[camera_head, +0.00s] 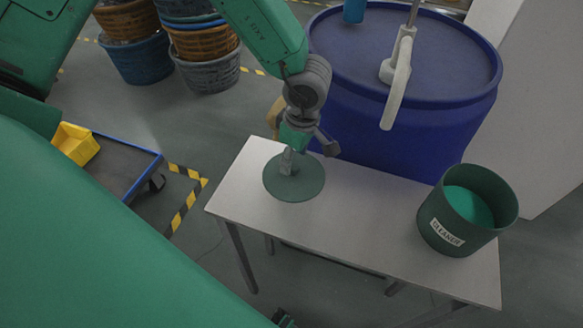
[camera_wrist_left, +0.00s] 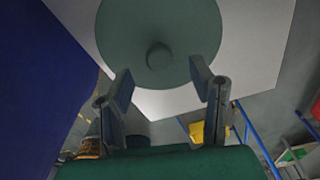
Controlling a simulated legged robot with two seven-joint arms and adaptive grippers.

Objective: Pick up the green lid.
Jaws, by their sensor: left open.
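The green lid (camera_head: 307,186) is a flat round disc lying on the left part of the grey table (camera_head: 372,226). It has a small round knob in its middle, which shows in the left wrist view (camera_wrist_left: 158,56). My left gripper (camera_head: 294,158) is over the lid, reaching down from above. In the left wrist view its two fingers (camera_wrist_left: 161,86) are open and apart, with the knob ahead of them and nothing between them. In the head view the gripper partly hides the lid's middle. My right gripper is not in view.
A green labelled container (camera_head: 437,237), open at the top with green contents, stands at the table's right end. A large blue barrel (camera_head: 390,130) with a white handle stands behind the table. A cart with a yellow bin (camera_head: 76,144) and stacked baskets (camera_head: 205,72) are at left.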

